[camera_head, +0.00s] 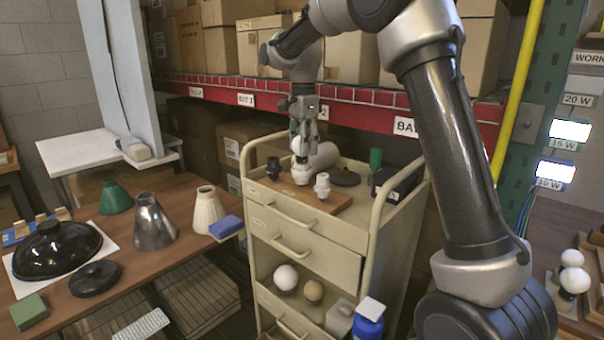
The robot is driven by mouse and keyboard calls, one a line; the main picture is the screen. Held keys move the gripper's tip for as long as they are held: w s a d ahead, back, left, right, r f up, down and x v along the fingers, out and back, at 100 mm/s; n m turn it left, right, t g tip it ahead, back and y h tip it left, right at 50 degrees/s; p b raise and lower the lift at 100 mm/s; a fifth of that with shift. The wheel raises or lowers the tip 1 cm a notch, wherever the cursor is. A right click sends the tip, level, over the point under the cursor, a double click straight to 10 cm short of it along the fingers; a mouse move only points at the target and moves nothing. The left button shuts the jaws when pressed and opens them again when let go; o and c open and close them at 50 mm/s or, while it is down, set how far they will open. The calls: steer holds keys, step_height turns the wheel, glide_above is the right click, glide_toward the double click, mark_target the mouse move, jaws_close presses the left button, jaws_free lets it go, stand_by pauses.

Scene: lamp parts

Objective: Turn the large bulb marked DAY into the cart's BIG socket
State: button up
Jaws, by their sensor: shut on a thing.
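My gripper (303,130) points down over the top of the cart (310,235). It is shut on a white bulb (298,146), which is partly hidden by the fingers. The bulb is right above a wide white socket (300,174) on a wooden board (318,199). I cannot tell whether its base is inside the socket or just over it. A black socket (273,168) stands to the left and a smaller white socket (322,186) to the right. No DAY or BIG marking can be read.
A grey-white cylinder (325,155), a dark round disc (345,177), a green item (375,158) and a black box (398,182) crowd the cart top. A white ball-shaped bulb (286,277) lies on the lower shelf. Lampshades (153,225) stand on the left table. A red shelf beam (350,108) runs behind.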

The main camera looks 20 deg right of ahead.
steer(key=m, duration=0.5)
steer(key=shift+s+f, duration=0.1)
steer(key=shift+s, duration=0.05)
steer(key=shift+m, duration=0.3)
steer(key=o, duration=0.5)
steer(key=shift+m, duration=0.3)
steer(key=o, duration=0.5)
steer(key=shift+c, duration=0.2)
